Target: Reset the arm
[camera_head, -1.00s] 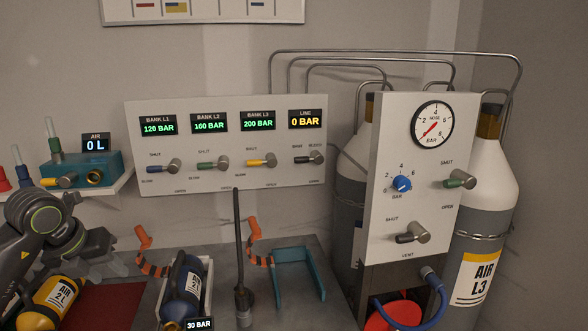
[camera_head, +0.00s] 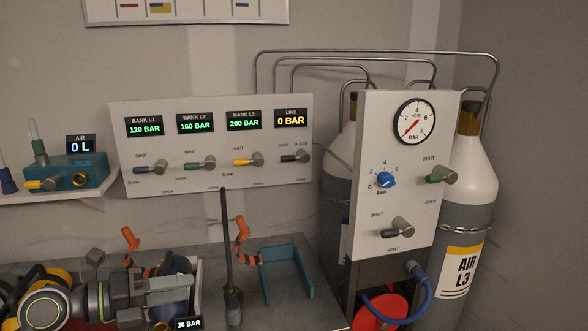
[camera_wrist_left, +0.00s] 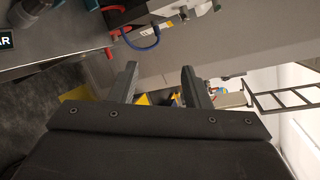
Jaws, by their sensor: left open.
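My left arm comes in low at the left of the head view. My right gripper is in neither view.
The bank panel (camera_head: 213,182) stands behind the bench. A black upright rod (camera_head: 226,240) and a teal bracket (camera_head: 286,273) stand right of the gripper. The gauge panel (camera_head: 400,165), blue hose (camera_head: 424,285) and large cylinder (camera_head: 466,205) are farther right.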

